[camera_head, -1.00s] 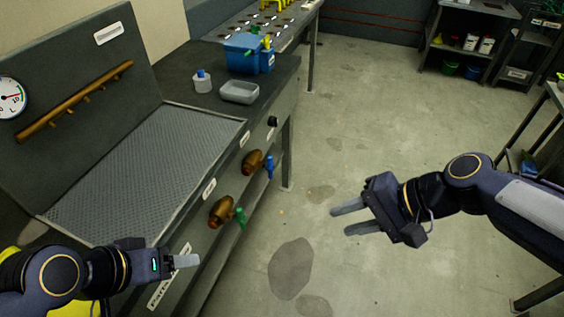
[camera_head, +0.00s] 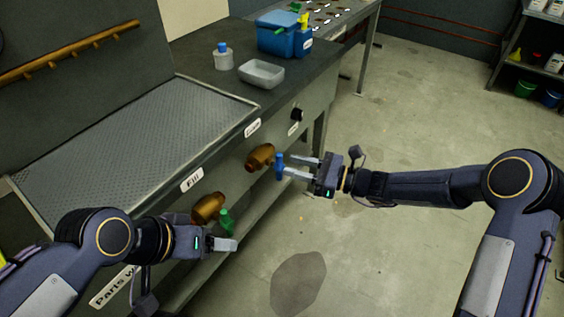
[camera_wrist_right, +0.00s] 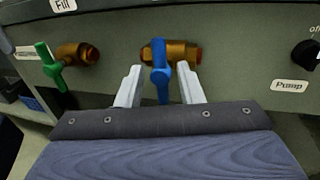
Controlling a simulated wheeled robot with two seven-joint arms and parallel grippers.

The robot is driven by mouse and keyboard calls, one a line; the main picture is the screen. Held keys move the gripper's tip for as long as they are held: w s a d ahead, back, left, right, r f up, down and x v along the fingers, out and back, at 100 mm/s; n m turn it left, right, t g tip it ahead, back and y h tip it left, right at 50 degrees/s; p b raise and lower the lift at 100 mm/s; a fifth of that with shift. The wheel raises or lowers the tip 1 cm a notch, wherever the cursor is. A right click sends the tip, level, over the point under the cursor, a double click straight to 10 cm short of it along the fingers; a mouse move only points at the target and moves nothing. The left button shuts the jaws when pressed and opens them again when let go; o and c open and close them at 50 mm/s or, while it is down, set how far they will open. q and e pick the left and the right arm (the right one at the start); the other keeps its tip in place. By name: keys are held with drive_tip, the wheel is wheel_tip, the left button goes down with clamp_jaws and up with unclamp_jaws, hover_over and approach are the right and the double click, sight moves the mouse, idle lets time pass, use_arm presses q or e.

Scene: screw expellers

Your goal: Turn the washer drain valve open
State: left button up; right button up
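The washer front carries two brass valves. The valve with the blue handle (camera_head: 279,166) sits below a label (camera_head: 252,128) that is too small to read. The valve with the green handle (camera_head: 226,221) sits below the label "Fill" (camera_head: 192,180). My right gripper (camera_head: 296,166) is open at the blue handle. In the right wrist view the blue handle (camera_wrist_right: 160,72) hangs upright between the fingers, with a gap on both sides. My left gripper (camera_head: 234,244) is just below the green handle; its fingers overlap, so I cannot tell whether it is open.
A dark knob (camera_head: 297,114) labelled "Pump" (camera_wrist_right: 290,86) is right of the blue valve. On the washer top are a perforated tray (camera_head: 130,140), a bottle (camera_head: 223,60), a grey dish (camera_head: 262,73) and a blue box (camera_head: 277,38). The floor (camera_head: 400,270) at right is clear.

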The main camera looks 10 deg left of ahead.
sight(279, 165)
drive_tip(key=a, duration=0.5)
drive_tip(key=shift+w, duration=0.25)
clamp_jaws()
